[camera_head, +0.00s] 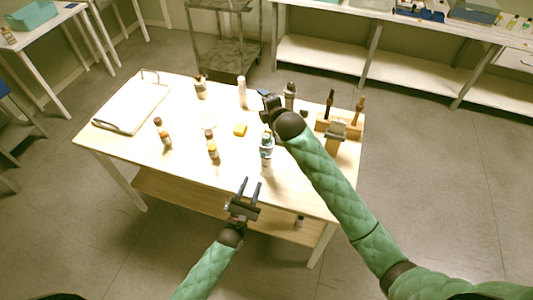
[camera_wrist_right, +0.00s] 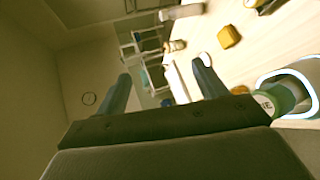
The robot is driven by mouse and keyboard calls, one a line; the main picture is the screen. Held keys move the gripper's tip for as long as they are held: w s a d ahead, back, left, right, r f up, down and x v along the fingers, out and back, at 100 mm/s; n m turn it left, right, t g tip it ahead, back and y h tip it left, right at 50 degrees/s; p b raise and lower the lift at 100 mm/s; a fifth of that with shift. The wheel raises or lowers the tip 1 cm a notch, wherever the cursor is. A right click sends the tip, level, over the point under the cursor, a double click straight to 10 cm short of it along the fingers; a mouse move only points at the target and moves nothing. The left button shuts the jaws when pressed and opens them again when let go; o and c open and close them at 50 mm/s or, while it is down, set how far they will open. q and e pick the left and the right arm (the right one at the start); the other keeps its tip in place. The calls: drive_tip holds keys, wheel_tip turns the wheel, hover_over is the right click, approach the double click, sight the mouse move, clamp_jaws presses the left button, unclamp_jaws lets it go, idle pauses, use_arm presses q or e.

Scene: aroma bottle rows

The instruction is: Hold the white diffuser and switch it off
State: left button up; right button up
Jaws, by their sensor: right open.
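A tall white cylinder (camera_head: 242,92), possibly the white diffuser, stands upright at the back middle of the table in the head view. Another upright object (camera_head: 266,146), pale with green-blue parts, stands below my right gripper. In the right wrist view, a pale ring with a bluish-white edge (camera_wrist_right: 291,90) shows at the right beside a green part; I cannot tell if they are one thing. My left gripper (camera_head: 248,184) is open and empty off the table's front edge. My right gripper (camera_head: 268,104) is above the table, and its fingers show apart and empty in its wrist view (camera_wrist_right: 162,88). No switch is discernible.
The wooden table (camera_head: 197,176) holds several brown bottles (camera_head: 213,149), a yellow block (camera_head: 240,130), and a white tray (camera_head: 130,107) at the left. A wooden rack (camera_head: 323,124) with dark-handled items stands at the right. The table's front left is clear.

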sight(266, 149)
drive_tip(key=s+a+f+n+g+y, duration=0.1)
drive_tip(key=s+a+f+n, duration=0.1)
drive_tip(key=s+a, duration=0.45)
drive_tip(key=s+a+f+n+g, duration=0.1)
drive_tip(key=s+a+f+n, duration=0.15)
drive_tip(key=s+a, duration=0.35)
drive_tip(key=d+f+n+t+h, duration=0.1)
drive_tip(key=d+f+n+h, duration=0.1)
drive_tip(key=d, duration=0.2)
drive_tip(key=d+f+n+h, duration=0.2)
drive_tip(key=d+n, duration=0.1)
drive_tip(key=d, duration=0.1)
drive_tip(key=d+f+n+t+h, duration=0.1)
drive_tip(key=d+f+n, duration=0.1)
drive_tip(key=d, duration=0.2)
drive_tip(key=shift+w+d+n+t+h, duration=0.1)
drive_tip(key=shift+n+t+h, duration=0.2)
drive_tip(key=shift+h, duration=0.1)
drive_tip(key=shift+w+d+f, duration=0.15)
drive_tip(key=shift+w+d, duration=0.05)
drive_tip(key=shift+d, duration=0.15)
drive_tip(key=shift+x, duration=3.8)
drive_tip(key=shift+d, duration=0.1)
